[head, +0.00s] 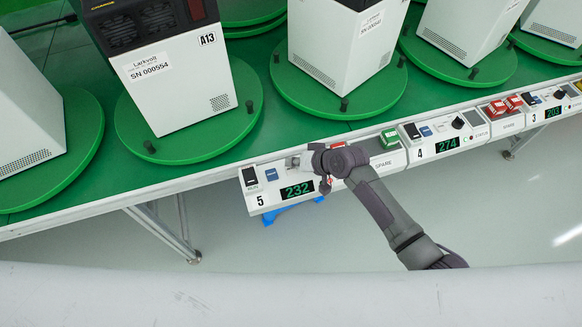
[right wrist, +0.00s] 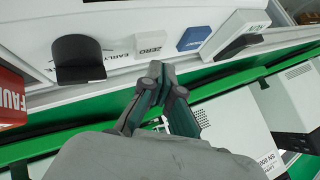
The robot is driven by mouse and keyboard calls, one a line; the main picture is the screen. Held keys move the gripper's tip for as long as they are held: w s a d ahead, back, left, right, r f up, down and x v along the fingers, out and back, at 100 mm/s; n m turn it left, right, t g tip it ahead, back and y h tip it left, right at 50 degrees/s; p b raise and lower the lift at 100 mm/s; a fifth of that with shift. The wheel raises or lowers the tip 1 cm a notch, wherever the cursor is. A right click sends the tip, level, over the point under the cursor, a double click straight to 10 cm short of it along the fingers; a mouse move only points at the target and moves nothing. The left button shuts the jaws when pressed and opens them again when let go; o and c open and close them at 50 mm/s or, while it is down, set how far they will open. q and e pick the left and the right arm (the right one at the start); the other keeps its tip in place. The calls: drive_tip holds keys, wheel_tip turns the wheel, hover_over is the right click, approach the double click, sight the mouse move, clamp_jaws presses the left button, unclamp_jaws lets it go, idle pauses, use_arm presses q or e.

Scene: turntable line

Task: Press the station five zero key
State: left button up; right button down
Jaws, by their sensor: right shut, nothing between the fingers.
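The station five panel (head: 258,200) bears the number 5 and a green display (head: 297,190) reading 232. In the right wrist view a pale grey key marked ZERO (right wrist: 150,43) sits between a blue key (right wrist: 194,38) and a black knob (right wrist: 80,58). My right gripper (right wrist: 156,68) is shut and empty, its fingertips close to the zero key's near edge; I cannot tell whether they touch. In the head view my right gripper (head: 305,161) is over the panel and hides part of it, including the knob. My left gripper is not in view.
A black run switch (head: 250,177) stands left of the blue key on station five. A red FAULT block (right wrist: 10,95) is beside the knob. White machines on green turntables (head: 245,100) stand behind the panels. Station four's panel (head: 412,158) lies to the right.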

sight(293, 170)
idle(0.6)
drive_tip(key=shift+f, duration=0.45)
drive_tip(key=shift+f+b, duration=0.45)
drive_tip(key=shift+b, duration=0.05)
idle(0.6)
drive_tip(key=shift+r+p, duration=0.9)
wheel_tip(293, 170, up, 5)
drive_tip(key=p, duration=0.5)
drive_tip(key=shift+r, duration=0.1)
